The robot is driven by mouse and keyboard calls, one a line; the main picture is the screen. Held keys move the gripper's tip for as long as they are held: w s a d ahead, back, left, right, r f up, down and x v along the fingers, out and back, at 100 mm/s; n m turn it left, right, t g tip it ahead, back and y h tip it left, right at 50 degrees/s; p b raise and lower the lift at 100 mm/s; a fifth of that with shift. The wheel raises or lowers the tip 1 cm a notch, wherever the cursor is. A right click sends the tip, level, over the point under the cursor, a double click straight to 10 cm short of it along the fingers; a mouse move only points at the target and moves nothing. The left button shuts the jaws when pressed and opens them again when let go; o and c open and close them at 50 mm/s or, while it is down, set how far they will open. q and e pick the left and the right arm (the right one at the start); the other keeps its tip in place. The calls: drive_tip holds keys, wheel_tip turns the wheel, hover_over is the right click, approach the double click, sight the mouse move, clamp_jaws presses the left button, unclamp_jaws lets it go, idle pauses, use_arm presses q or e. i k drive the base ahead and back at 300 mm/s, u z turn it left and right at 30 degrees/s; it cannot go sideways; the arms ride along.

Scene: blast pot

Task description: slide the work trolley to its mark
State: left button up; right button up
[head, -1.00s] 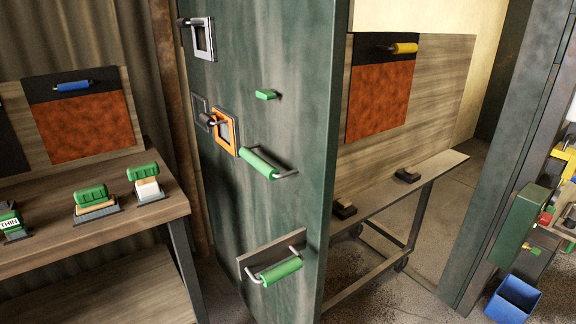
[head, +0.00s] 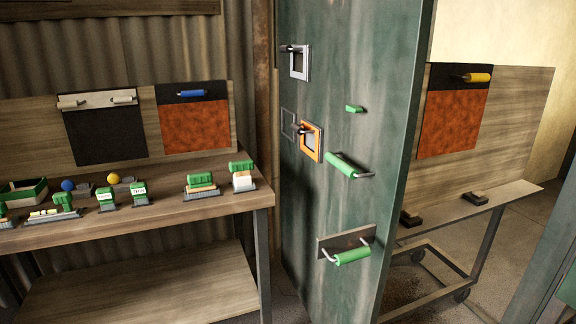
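The work trolley (head: 476,209) stands at the right, partly hidden behind the open green door. It has a wooden top, a tall wooden back panel (head: 515,130), a metal frame and castors (head: 462,295) on the floor. A rust-red sheet (head: 452,125) with a dark top band and a yellow-gripped handle (head: 478,77) hangs on its panel. Two small dark blocks lie on its top, one of them near the right leg (head: 478,198). I cannot make out a floor mark. Neither of my grippers shows in the head view.
The tall green door (head: 350,60) with green-gripped handles (head: 345,165) and an orange-framed latch (head: 311,142) stands between the trolley and a wooden bench (head: 150,215). The bench holds green-handled brushes and blocks. A green-grey post (head: 548,265) edges the lower right.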

sight(343, 218)
drive_tip(key=u, duration=0.35)
drive_tip(key=i, duration=0.65)
drive_tip(key=z, duration=1.85)
